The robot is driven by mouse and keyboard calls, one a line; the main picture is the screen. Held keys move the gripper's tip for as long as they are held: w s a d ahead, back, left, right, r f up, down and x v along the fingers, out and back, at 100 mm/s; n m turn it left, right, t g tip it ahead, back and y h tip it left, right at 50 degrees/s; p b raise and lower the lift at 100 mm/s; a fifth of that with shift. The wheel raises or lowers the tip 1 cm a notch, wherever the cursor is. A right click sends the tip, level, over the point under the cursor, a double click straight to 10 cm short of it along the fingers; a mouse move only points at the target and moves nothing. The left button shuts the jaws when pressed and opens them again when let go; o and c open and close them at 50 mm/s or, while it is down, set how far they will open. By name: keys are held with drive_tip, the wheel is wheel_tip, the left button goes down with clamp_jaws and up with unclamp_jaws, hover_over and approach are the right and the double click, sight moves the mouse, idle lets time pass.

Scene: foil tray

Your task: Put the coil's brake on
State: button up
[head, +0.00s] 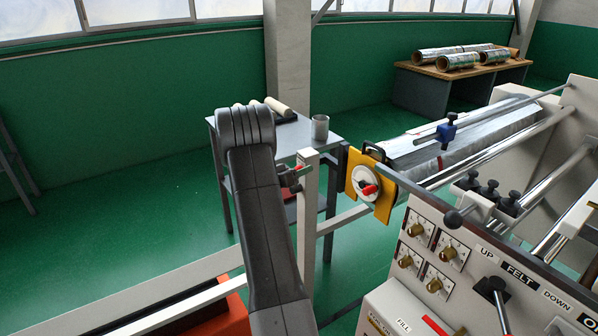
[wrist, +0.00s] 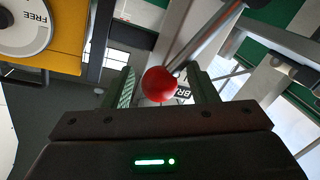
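A red ball knob (wrist: 159,84) shows in the wrist view with a bright metal rod (wrist: 205,40) running up and right behind it. A label partly hidden by the knob reads "BR". My gripper (wrist: 160,88) is open, one finger on each side of the knob, with a gap showing on both sides. In the head view my arm hides most of the gripper, near a pale post. The silver coil (head: 470,143) lies at the right. At its near end is a yellow plate (head: 384,208) with a white dial and red handle (head: 369,190). The dial (wrist: 22,28) reads "FREE" in the wrist view.
A control panel (head: 425,222) with several knobs and levers stands at front right. A grey cart (head: 290,140) with a metal cup (head: 320,127) stands behind my arm. A table with foil rolls (head: 458,61) is at the back. Green floor is clear at left.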

drive_tip(key=b+v, duration=0.1)
drive_tip(key=v, duration=1.2)
drive_tip(key=shift+s+a, duration=0.25)
drive_tip(key=shift+a, duration=0.05)
drive_tip(key=shift+r, duration=0.15)
